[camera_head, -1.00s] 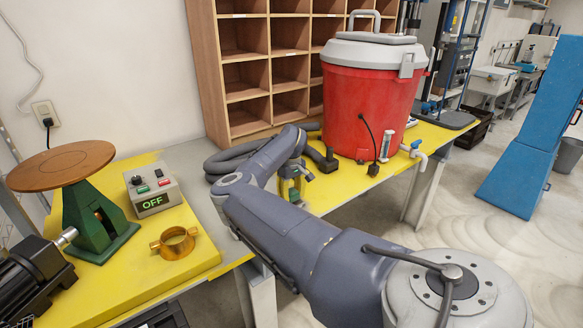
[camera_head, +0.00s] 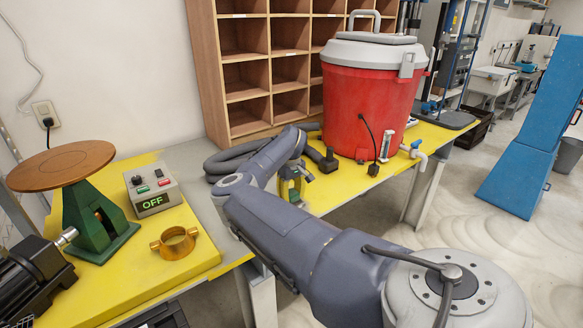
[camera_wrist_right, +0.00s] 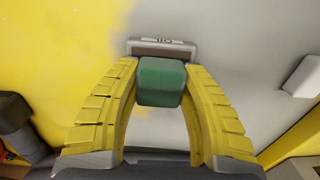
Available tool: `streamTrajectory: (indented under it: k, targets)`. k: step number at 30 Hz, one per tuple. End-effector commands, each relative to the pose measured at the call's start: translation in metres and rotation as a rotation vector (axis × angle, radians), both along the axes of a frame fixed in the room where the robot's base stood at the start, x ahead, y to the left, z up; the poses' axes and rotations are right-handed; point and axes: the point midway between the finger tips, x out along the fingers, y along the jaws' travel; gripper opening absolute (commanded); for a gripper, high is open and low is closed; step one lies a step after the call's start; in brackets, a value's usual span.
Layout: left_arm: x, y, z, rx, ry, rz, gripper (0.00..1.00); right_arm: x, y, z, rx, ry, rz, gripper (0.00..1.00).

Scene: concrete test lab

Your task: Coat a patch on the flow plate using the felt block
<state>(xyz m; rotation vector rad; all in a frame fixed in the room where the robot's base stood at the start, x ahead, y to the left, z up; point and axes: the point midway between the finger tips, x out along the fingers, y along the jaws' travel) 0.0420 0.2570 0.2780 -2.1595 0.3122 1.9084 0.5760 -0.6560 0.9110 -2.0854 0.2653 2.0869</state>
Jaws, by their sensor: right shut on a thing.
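The flow plate (camera_head: 62,165) is a round brown disc with a faint circle on top, on a green stand at the left of the yellow table. It is bare. My right gripper (camera_head: 293,190) is low over the table, left of the red cooler and well away from the plate. In the right wrist view, its yellow fingers (camera_wrist_right: 160,85) are shut on a green block (camera_wrist_right: 160,80), which I take for the felt block. A grey piece with a brown face (camera_wrist_right: 160,47) shows just beyond it; I cannot tell whether they are joined. My left gripper is out of view.
A control box (camera_head: 151,194) reading OFF and a brass ring (camera_head: 174,244) stand near the flow plate. A black motor (camera_head: 38,279) is at the lower left. The red cooler (camera_head: 366,105) and wooden shelves (camera_head: 243,84) stand behind my right arm.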

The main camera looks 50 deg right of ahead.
Motion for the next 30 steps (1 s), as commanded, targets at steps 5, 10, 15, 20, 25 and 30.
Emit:
streamTrajectory:
  k: [5, 10, 15, 20, 25, 30]
  targets:
    - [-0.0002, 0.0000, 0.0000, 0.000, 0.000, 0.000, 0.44, 0.0000, -0.0001, -0.0019, 0.000, 0.000, 0.000, 0.19]
    - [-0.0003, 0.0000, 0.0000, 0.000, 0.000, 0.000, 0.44, 0.0000, -0.0001, -0.0036, 0.000, 0.000, 0.000, 0.19]
    - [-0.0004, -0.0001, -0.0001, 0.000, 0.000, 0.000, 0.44, 0.0000, -0.0001, -0.0053, 0.000, 0.000, 0.000, 0.19]
    - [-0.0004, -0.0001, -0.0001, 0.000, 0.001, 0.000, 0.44, 0.0000, -0.0001, -0.0069, 0.000, 0.000, 0.000, 0.19]
    - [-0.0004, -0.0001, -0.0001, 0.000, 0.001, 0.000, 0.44, 0.0000, -0.0001, -0.0086, 0.000, 0.000, 0.000, 0.19]
    - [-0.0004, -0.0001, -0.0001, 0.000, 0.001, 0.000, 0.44, 0.0000, -0.0001, -0.0095, 0.000, 0.000, 0.000, 0.19]
